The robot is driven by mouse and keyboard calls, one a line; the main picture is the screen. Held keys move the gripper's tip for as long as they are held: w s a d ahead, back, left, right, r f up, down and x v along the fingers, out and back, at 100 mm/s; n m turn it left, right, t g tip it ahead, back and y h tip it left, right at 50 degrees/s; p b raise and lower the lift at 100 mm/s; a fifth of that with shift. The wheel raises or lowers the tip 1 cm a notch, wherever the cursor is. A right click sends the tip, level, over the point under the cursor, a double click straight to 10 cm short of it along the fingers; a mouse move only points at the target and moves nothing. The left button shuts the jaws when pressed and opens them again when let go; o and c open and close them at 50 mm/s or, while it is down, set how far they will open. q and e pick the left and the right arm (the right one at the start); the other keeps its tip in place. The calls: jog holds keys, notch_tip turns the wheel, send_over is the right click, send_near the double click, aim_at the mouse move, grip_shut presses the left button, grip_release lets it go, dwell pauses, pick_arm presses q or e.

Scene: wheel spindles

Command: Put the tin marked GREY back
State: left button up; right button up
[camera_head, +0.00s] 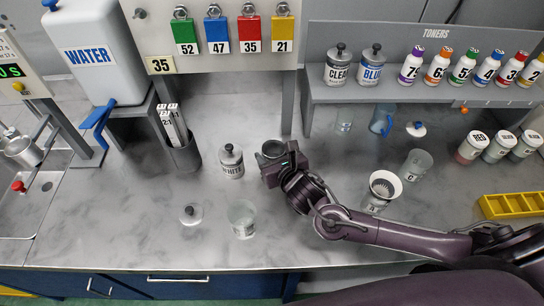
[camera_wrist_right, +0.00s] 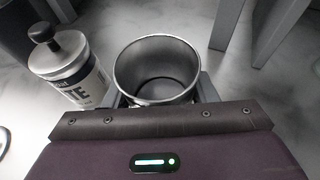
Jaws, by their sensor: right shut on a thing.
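An open metal tin (camera_head: 271,149) without a lid is in my right gripper (camera_head: 280,162), near the middle of the counter. In the right wrist view the gripper (camera_wrist_right: 157,98) is shut around the tin (camera_wrist_right: 157,68), which looks empty inside. Its label is hidden, so I cannot read GREY on it. The tin marked WHITE (camera_head: 231,164), lidded with a dark knob, stands just left of it and shows in the wrist view (camera_wrist_right: 72,68). Tins marked CLEAR (camera_head: 338,72) and BLUE (camera_head: 369,70) stand on the toner shelf. A loose knobbed lid (camera_head: 191,214) lies at front left.
A clear jar (camera_head: 242,220) stands front centre. A jar with a funnel (camera_head: 384,186) and a clear cup marked C (camera_head: 416,164) stand beside my right arm. The shelf (camera_head: 420,93) and its left post (camera_head: 288,103) rise behind. Counter left of the WHITE tin is partly clear.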

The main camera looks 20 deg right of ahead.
jog(key=shift+f, duration=0.7)
jog(key=shift+f, duration=0.2)
jog(key=o, duration=1.1)
jog(key=shift+r, duration=0.25)
jog(key=shift+s, duration=0.35)
jog(key=b+v, duration=0.1)
jog(key=v, duration=1)
jog(key=shift+s+r, duration=0.15)
